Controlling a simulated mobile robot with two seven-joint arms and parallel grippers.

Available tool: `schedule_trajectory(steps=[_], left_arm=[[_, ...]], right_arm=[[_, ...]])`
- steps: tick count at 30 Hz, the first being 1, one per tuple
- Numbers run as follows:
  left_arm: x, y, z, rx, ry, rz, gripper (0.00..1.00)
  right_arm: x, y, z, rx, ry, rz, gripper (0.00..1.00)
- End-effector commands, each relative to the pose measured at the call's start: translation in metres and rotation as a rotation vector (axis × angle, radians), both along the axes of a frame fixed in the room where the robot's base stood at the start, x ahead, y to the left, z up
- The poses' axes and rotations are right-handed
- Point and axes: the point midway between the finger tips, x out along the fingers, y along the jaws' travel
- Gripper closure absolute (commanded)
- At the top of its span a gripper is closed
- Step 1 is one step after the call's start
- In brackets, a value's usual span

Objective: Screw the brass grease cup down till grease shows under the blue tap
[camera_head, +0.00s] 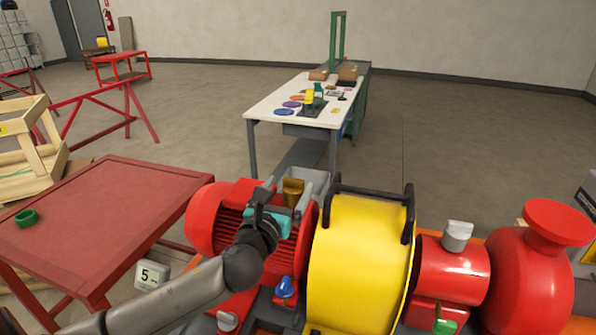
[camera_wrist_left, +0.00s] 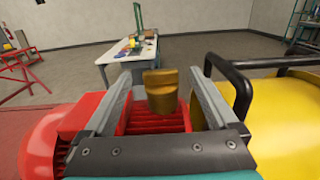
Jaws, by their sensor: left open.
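The brass grease cup (camera_head: 292,191) stands above the red finned motor housing, left of the yellow guard. In the left wrist view the cup (camera_wrist_left: 161,92) shows between the two grey fingers, with a gap on each side. My left gripper (camera_head: 294,184) is open and its fingers reach forward on either side of the cup, apart from it. The gripper also shows in the left wrist view (camera_wrist_left: 158,80). The blue tap (camera_head: 284,287) is low on the near side of the skid. I cannot make out any grease under it. My right gripper is out of view.
The yellow guard (camera_head: 360,262) with black handles (camera_head: 408,215) rises close right of the gripper. Further right are a red pump body (camera_head: 530,275) and a grey cap (camera_head: 457,236). A red table (camera_head: 100,205) stands left, a white workbench (camera_head: 280,101) behind.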

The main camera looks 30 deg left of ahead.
Motion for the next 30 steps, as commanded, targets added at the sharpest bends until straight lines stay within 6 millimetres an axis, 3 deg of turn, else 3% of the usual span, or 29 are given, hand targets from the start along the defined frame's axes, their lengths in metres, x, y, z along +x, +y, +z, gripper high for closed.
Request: schedule_trajectory(steps=[13,27,30], left_arm=[[0.058,0.014,0.0,-0.002,0.0,0.001,0.07],[0.068,0.016,-0.001,-0.001,0.001,0.0,0.07],[0.068,0.016,0.0,-0.001,0.001,0.0,0.17]], right_arm=[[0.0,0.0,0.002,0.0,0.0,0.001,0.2],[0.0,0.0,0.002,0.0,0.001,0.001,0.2],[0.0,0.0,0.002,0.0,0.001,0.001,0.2]])
